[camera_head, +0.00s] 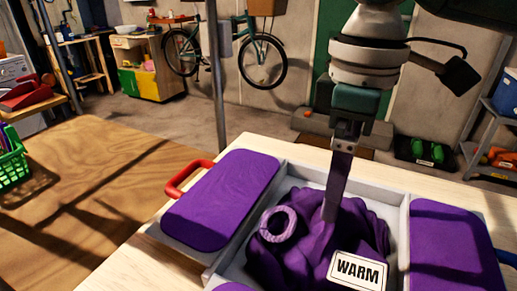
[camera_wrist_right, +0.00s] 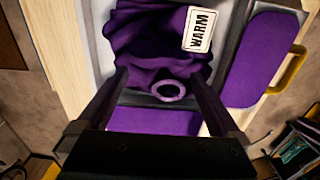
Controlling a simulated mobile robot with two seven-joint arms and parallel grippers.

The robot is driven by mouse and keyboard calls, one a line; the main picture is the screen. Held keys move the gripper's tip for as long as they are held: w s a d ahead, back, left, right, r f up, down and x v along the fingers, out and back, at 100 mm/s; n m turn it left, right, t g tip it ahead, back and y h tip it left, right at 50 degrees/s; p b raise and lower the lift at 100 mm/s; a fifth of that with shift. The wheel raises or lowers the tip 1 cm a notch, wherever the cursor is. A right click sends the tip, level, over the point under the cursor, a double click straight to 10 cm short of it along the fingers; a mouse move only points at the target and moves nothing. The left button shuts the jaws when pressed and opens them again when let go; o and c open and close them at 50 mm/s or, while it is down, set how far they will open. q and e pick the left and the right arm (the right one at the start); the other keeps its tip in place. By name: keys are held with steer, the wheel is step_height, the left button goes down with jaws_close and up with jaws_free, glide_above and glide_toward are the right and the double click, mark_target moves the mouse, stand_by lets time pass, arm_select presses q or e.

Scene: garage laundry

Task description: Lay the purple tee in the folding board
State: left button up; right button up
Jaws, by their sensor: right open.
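The purple tee (camera_head: 362,222) lies crumpled in a heap in the middle bay of the folding board (camera_head: 222,200). A white WARM label (camera_head: 357,270) and a lilac ring (camera_head: 278,224) show on the heap. In the right wrist view the tee (camera_wrist_right: 145,50) fills the bay, with the ring near its edge. My right gripper (camera_head: 330,214) points down at the tee from above. In the wrist view its two fingers (camera_wrist_right: 158,74) are spread, with tee and ring between them. I cannot tell whether the tips touch the cloth. My left gripper is out of view.
The board has purple side panels; a red handle (camera_head: 185,178) sticks out at the left and a blue one (camera_head: 507,258) at the right. A brown wooden table (camera_head: 85,175) with a green basket (camera_head: 12,165) stands at the left. Its surface nearby is bare.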

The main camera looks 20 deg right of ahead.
step_height(320, 180, up, 6)
steer(key=shift+r+p, duration=0.15)
steer(key=shift+p, duration=0.15)
stand_by(1.1)
